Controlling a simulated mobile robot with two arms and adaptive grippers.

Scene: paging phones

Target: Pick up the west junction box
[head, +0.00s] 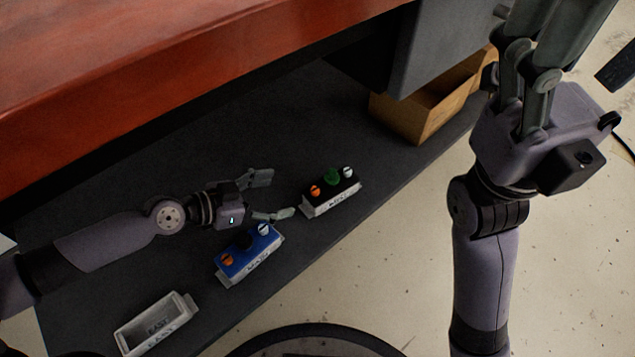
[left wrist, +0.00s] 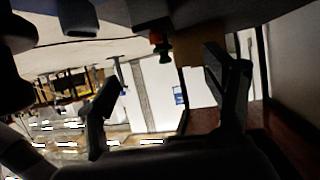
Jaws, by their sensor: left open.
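A box with a black top and orange, green and white knobs (head: 331,192) sits on the dark lower shelf; its front label appears to read WEST. My left gripper (head: 274,195) is open and empty, just left of this box, fingers pointing toward it and apart from it. In the left wrist view, orange and green knobs (left wrist: 162,46) hang at the top, beyond the two spread fingers (left wrist: 162,68). My right gripper (head: 540,55) stands large at the upper right, away from the boxes; its fingertips run out of the picture.
A blue box with knobs (head: 249,254) sits just below my left gripper. An empty grey tray labelled EAST (head: 157,325) lies at the lower left. A wooden crate (head: 420,120) stands at the back right. The red tabletop (head: 150,70) overhangs the shelf (head: 385,180).

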